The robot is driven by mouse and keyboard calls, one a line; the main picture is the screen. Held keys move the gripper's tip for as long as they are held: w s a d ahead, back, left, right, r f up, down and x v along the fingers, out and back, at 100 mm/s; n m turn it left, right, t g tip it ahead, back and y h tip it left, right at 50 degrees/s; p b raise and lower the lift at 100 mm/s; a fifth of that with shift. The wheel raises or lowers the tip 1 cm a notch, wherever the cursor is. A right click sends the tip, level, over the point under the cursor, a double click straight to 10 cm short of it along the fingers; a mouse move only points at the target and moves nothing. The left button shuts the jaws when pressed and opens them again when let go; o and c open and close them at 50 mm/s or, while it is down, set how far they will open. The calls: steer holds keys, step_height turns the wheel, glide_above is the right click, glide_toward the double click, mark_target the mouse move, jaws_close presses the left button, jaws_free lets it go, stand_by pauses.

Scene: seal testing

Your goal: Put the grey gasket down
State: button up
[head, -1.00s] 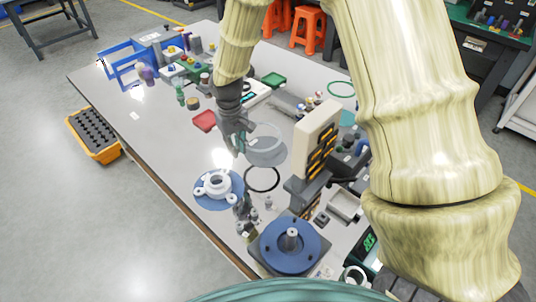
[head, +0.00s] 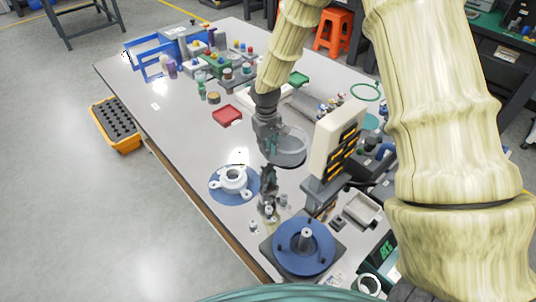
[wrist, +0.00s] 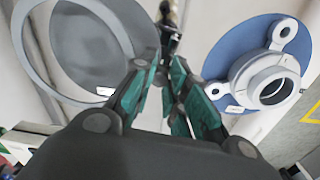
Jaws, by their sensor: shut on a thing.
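The grey gasket, a wide light-grey ring (head: 302,160), is at my gripper (head: 269,156), to its right in the head view. In the wrist view the ring (wrist: 27,62) fills the upper left and runs behind the left finger of my gripper (wrist: 166,62). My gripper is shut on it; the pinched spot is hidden. A darker grey disc with a white label (wrist: 88,42) shows through the ring. I cannot tell the height of the ring over it.
A white flanged part (head: 233,180) sits on a blue disc (head: 217,188), left of my gripper. A cream instrument (head: 333,135) stands close on the right. A round blue plate fixture (head: 290,258) is nearer. Table (head: 165,125) is clear on the left.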

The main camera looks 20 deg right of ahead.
steer(key=shift+f, duration=1.85)
steer(key=o, duration=0.8)
steer(key=shift+f, duration=0.1)
steer(key=r+b, duration=0.1)
steer(key=r, duration=1.1)
steer(key=shift+a+r, duration=0.1)
steer(key=shift+a, duration=0.1)
steer(key=shift+r, duration=0.1)
